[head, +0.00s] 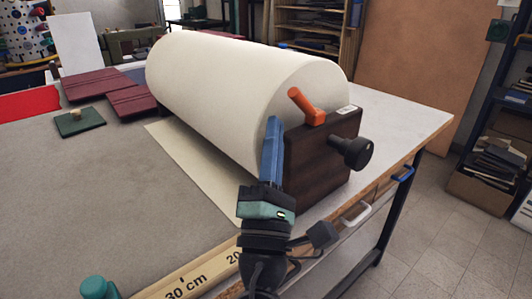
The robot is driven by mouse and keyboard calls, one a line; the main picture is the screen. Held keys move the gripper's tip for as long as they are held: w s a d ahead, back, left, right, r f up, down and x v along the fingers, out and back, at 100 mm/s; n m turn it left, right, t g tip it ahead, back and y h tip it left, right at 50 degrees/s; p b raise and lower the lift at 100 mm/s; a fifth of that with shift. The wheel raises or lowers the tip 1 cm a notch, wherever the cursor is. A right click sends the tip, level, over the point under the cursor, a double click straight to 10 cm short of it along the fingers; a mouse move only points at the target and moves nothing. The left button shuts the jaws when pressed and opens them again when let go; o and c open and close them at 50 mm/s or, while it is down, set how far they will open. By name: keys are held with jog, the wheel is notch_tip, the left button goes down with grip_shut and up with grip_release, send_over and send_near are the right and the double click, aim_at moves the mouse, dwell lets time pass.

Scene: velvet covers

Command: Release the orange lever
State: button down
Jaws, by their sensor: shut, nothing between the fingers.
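The orange lever (306,106) stands on top of a dark wooden block (322,165) at the near end of a large cream roll (235,90). Its free end tilts up and to the left. My gripper (273,125) has blue fingers pointing upward, shut and empty. It is in front of the block's left edge in the picture, to the left of the lever and a little lower. A gap shows between the fingertips and the lever. The block's lower left part is partly hidden behind my gripper.
A black knob (354,153) sticks out from the block's right side. Cream sheet (195,175) lies under the roll on the table. Maroon covers (130,101) and a green pad (78,122) lie at the left. A wooden ruler (195,270) runs along the front edge. The grey mat is mostly clear.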

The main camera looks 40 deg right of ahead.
aim_at(287, 120)
jog(key=shift+s+d+r+p, duration=0.3)
jog(key=shift+d+r+p, duration=0.1)
jog(key=shift+d+r, duration=0.5)
jog(key=shift+r, duration=0.15)
jog(key=shift+r+m+g+p, duration=0.15)
jog(key=shift+m+g+p, duration=0.2)
jog(key=shift+p, duration=0.6)
